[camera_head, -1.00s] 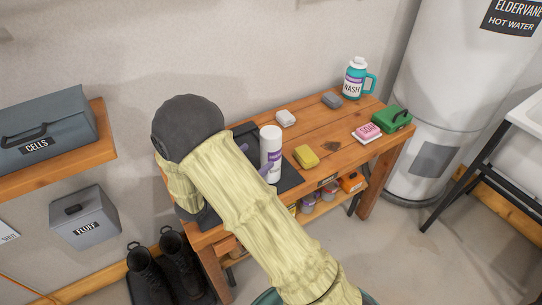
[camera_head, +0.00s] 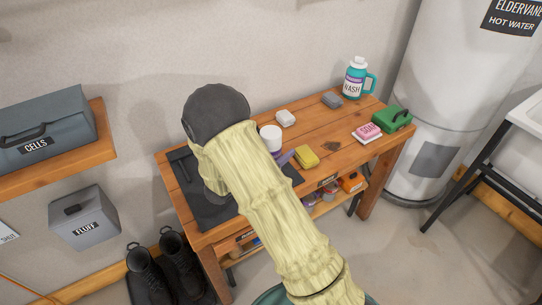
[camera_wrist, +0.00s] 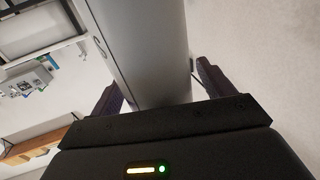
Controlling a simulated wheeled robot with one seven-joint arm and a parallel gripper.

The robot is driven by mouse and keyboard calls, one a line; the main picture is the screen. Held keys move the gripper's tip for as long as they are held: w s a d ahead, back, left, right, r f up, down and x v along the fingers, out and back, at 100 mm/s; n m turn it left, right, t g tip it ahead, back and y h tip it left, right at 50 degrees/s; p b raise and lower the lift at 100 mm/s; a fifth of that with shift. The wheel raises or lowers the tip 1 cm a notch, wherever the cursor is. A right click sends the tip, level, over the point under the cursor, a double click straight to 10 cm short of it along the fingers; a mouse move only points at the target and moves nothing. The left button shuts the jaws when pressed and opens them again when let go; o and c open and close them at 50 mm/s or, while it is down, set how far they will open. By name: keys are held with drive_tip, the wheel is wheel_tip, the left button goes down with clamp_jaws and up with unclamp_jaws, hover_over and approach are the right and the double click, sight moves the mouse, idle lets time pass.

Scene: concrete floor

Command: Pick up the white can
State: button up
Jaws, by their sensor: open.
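The white can (camera_head: 270,137) stands upright on the wooden workbench (camera_head: 312,132), and my arm hides its lower part in the head view. A purplish finger of my gripper (camera_wrist: 160,78) shows just right of the can in the head view; the rest of the gripper is hidden behind my arm. In the wrist view a large cylinder, which looks like the can in shade (camera_wrist: 153,45), rises between the two dark fingers. The fingers are apart on either side of it. I cannot tell whether either one touches it.
A yellow sponge (camera_head: 306,156) lies close right of the can. A dark mat (camera_head: 205,212) lies at left.

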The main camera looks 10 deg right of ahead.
drive_tip(key=shift+w+d, duration=0.15)
drive_tip(key=shift+d, duration=0.05)
idle(0.4)
drive_tip(key=c, duration=1.3)
